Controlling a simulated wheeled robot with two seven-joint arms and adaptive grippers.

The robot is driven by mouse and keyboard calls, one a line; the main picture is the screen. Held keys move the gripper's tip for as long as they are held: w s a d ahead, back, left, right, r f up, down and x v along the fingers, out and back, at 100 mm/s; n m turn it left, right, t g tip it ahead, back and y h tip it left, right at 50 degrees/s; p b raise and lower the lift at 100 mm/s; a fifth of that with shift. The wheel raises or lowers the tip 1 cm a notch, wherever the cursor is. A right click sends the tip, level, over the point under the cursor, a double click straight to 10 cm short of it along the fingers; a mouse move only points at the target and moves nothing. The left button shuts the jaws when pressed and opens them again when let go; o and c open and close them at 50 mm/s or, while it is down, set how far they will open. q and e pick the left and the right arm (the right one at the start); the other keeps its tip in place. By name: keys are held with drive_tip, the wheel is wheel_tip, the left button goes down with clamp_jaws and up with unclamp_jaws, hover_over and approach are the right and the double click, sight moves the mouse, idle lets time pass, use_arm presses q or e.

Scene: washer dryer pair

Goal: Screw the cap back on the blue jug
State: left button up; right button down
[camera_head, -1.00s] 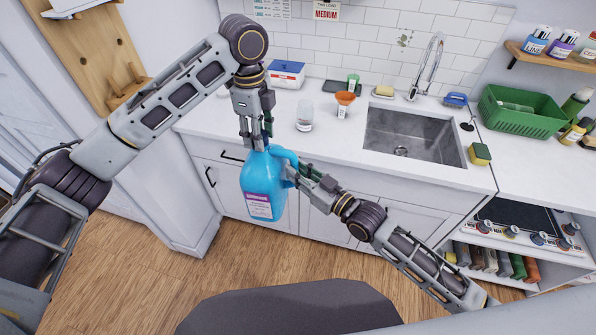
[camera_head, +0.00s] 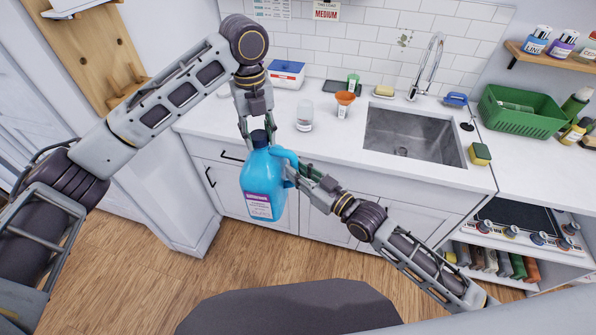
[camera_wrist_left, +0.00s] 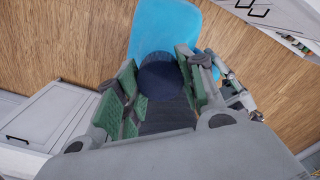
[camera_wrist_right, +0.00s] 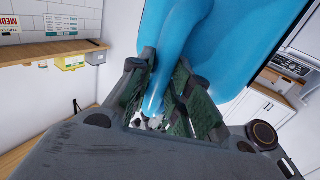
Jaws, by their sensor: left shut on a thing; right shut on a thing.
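The blue jug (camera_head: 262,182) hangs upright in front of the counter, its label facing me. Its dark cap (camera_head: 259,139) is at the mouth; the left wrist view shows the round cap top (camera_wrist_left: 160,76) between the finger pads. I cannot see whether the threads are engaged. My left gripper (camera_head: 257,135) points down from above, shut on the cap with a finger on either side. My right gripper (camera_head: 294,176) comes from the right and is shut on the jug's handle; the right wrist view shows the handle (camera_wrist_right: 169,68) between its pads.
Behind the jug is the white counter (camera_head: 330,140) with a sink (camera_head: 412,135). The wooden floor below the jug is clear.

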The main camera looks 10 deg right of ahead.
use_arm(q)
drive_tip(key=shift+m, duration=0.5)
drive_tip(key=o, duration=1.2)
drive_tip(key=shift+r, duration=0.2)
drive_tip(key=shift+r, duration=5.75)
drive_tip(key=shift+w, duration=0.1)
